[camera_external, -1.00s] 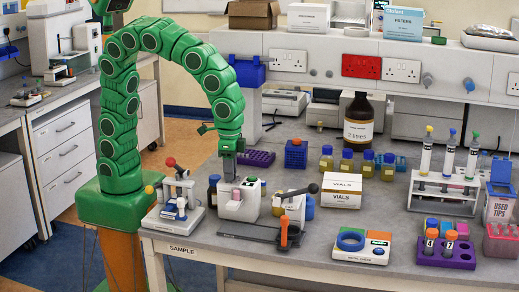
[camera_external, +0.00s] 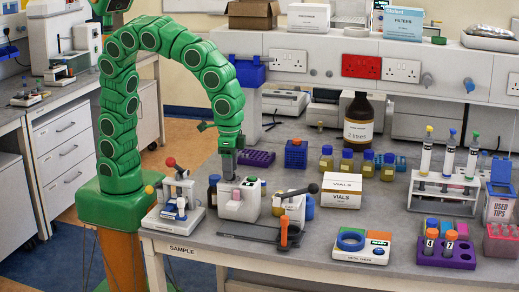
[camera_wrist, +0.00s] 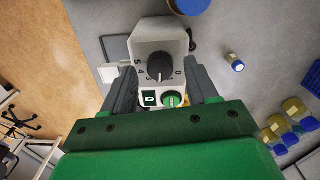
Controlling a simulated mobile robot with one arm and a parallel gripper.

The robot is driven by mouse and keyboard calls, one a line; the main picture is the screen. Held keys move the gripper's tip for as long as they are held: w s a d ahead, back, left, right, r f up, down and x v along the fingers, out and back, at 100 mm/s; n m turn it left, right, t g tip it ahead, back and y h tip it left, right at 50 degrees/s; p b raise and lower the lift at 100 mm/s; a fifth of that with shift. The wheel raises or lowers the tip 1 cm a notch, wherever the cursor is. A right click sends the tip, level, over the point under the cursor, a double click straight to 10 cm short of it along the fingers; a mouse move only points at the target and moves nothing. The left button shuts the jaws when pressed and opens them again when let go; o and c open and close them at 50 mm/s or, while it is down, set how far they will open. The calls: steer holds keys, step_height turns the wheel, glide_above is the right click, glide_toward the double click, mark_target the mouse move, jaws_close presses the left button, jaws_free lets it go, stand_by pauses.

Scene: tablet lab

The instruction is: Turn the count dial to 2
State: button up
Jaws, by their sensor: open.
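The count dial (camera_wrist: 160,66) is a black round knob on the sloping face of a white device. Printed numbers, among them 5, 4 and 0, curve around it. A small light mark shows at its lower edge, but I cannot tell exactly which number it faces. A green round button (camera_wrist: 172,99) and a dark square marked 0 sit below the dial. In the external view the white device (camera_external: 240,205) stands near the table's front left, under my gripper (camera_external: 228,172). In the wrist view my gripper (camera_wrist: 163,88) is open, one finger on each side of the device's face.
A clamp-like apparatus (camera_external: 174,200) stands close on the left, and a white device with a black lever (camera_external: 295,205) on the right.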

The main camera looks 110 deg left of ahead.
step_height(320, 180, up, 6)
steer(key=shift+f, duration=0.1)
steer(key=shift+r, duration=0.55)
steer(key=shift+s+a, duration=0.15)
steer(key=s+a+f, duration=0.1)
steer(key=s+a, duration=0.3)
steer(key=s, duration=0.6)
steer(key=s+a+f+m+g, duration=0.1)
steer(key=s+a, duration=0.3)
steer(key=s, duration=0.6)
steer(key=s+a+f, duration=0.2)
steer(key=s+a, duration=0.1)
steer(key=s, duration=0.8)
steer(key=shift+a+f+g, duration=0.15)
steer(key=shift+a+g, duration=0.25)
